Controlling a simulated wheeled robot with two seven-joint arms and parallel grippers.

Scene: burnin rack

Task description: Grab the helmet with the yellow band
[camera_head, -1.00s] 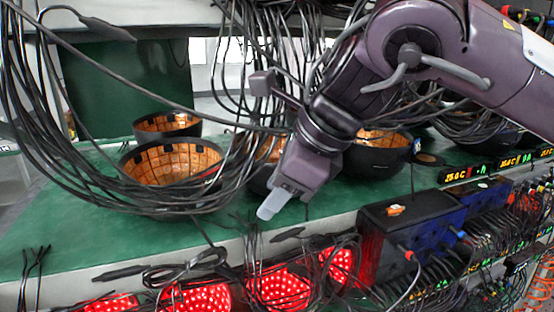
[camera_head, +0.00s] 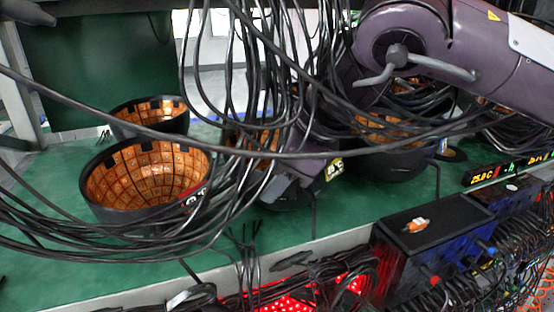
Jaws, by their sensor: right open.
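Several dark bowl-like helmets with orange grid linings stand open side up on the green shelf (camera_head: 60,265). The front left helmet (camera_head: 145,180) carries a small red and white mark on its rim; another helmet (camera_head: 150,112) is behind it. A middle helmet (camera_head: 290,200) is partly hidden by my right gripper (camera_head: 276,188) and cables. A small yellow patch (camera_head: 335,170) shows beside the gripper; I cannot tell whether it is a helmet's band. A further helmet (camera_head: 395,160) stands right of it. My right gripper is open at the middle helmet; contact is unclear. My left gripper is out of view.
Thick bundles of black cables (camera_head: 240,60) hang across the helmets and my right arm. A dark box (camera_head: 425,230) with an orange-white piece on top and lit displays (camera_head: 490,173) line the right front. Red lamps (camera_head: 300,300) glow below the shelf edge.

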